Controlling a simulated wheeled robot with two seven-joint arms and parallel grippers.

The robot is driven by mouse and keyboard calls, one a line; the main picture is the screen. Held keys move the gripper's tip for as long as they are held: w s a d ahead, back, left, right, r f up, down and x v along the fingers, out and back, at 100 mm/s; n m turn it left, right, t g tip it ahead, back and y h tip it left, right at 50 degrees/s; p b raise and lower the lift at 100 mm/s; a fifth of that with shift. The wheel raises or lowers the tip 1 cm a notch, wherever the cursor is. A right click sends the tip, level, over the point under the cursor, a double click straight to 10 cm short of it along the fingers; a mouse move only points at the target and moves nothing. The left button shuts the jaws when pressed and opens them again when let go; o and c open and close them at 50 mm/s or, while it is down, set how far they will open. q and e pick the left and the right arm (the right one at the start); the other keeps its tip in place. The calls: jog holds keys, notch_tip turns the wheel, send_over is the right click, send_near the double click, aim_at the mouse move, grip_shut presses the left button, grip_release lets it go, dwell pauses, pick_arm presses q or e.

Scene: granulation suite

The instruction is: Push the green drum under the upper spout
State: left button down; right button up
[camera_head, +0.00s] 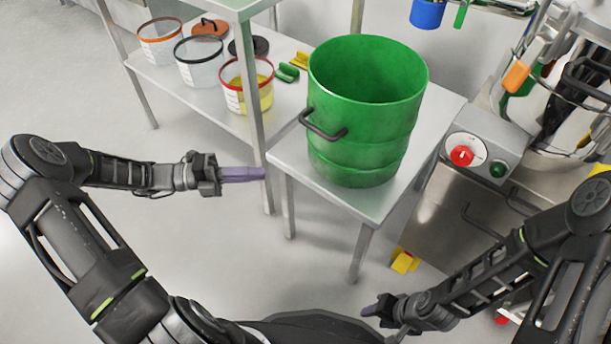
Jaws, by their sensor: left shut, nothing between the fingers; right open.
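The green drum (357,148) stands upright and open-topped on a small steel table (387,202), with a black handle (322,124) on its near left side. My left gripper (262,173) is shut and empty, with purple fingers, left of the drum and apart from it, by the table's left legs. My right gripper (368,311) is low at the bottom, in front of the table and well away from the drum; its fingers are small in view. I cannot make out the upper spout in this view.
A steel rack (195,95) at the back left holds several clear buckets, one with yellow contents (246,85). Open floor lies left.

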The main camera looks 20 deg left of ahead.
pick_arm(q)
jog(key=shift+a+r, duration=0.3)
jog(key=b, duration=0.4)
send_near(322, 158)
jog(key=s+d, duration=0.2)
jog(key=d, duration=0.2)
jog(key=w, duration=0.1)
jog(key=w+d+b, duration=0.1)
jog(key=w, duration=0.1)
jog(key=shift+w+d+f, duration=0.15)
jog(key=shift+w+f, duration=0.1)
jog(key=shift+f, duration=0.1)
jog(key=shift+w+d+r, duration=0.1)
jog(key=shift+w+d, duration=0.1)
jog(key=shift+w, duration=0.2)
jog(key=shift+r, duration=0.1)
